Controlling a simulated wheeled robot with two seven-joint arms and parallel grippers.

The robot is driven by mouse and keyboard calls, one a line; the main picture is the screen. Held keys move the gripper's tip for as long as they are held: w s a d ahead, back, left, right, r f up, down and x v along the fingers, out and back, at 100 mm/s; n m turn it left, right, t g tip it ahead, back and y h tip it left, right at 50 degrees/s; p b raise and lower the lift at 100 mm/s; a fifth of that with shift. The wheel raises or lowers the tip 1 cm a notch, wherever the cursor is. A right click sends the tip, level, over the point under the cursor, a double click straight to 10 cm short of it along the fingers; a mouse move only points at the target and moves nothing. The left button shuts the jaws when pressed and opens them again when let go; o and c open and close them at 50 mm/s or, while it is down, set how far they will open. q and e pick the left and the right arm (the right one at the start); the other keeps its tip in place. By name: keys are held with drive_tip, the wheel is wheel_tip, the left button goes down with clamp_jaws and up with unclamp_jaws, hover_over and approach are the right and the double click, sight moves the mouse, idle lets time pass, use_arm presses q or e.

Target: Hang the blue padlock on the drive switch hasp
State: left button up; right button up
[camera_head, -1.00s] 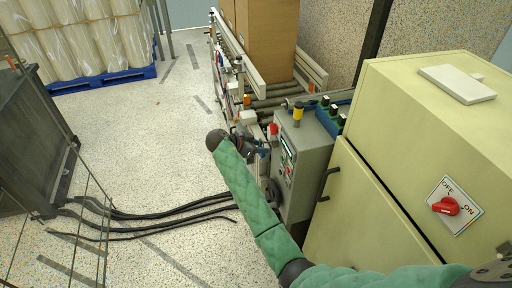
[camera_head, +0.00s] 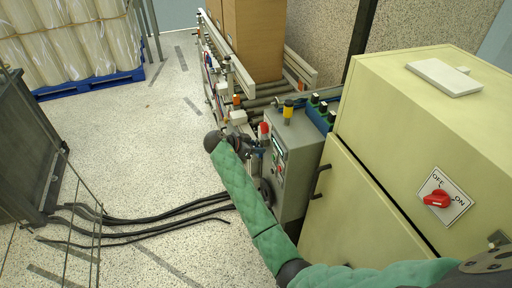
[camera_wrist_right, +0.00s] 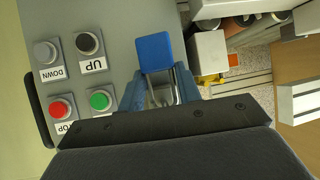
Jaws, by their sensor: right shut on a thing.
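My right gripper (camera_head: 256,150) reaches forward beside the grey control box. In the right wrist view its fingers (camera_wrist_right: 160,92) are shut on the blue padlock (camera_wrist_right: 154,51). The padlock's blue body points away from the gripper and its metal shackle lies between the fingers. In the head view the padlock is too small to tell apart from the gripper. A red rotary switch (camera_head: 437,199) on a white OFF/ON plate is on the yellow cabinet at the right, apart from the gripper. I cannot make out a hasp on it. My left gripper is not in view.
The grey control box (camera_head: 291,165) has push buttons, including UP and DOWN, close to the right gripper. The yellow cabinet (camera_head: 345,215) stands right of it. A roller conveyor (camera_head: 270,98) with cartons lies behind. Black cables (camera_head: 150,213) cross the open floor at left.

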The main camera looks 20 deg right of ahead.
idle(0.3)
drive_tip(key=o, duration=1)
drive_tip(key=shift+o, duration=0.2)
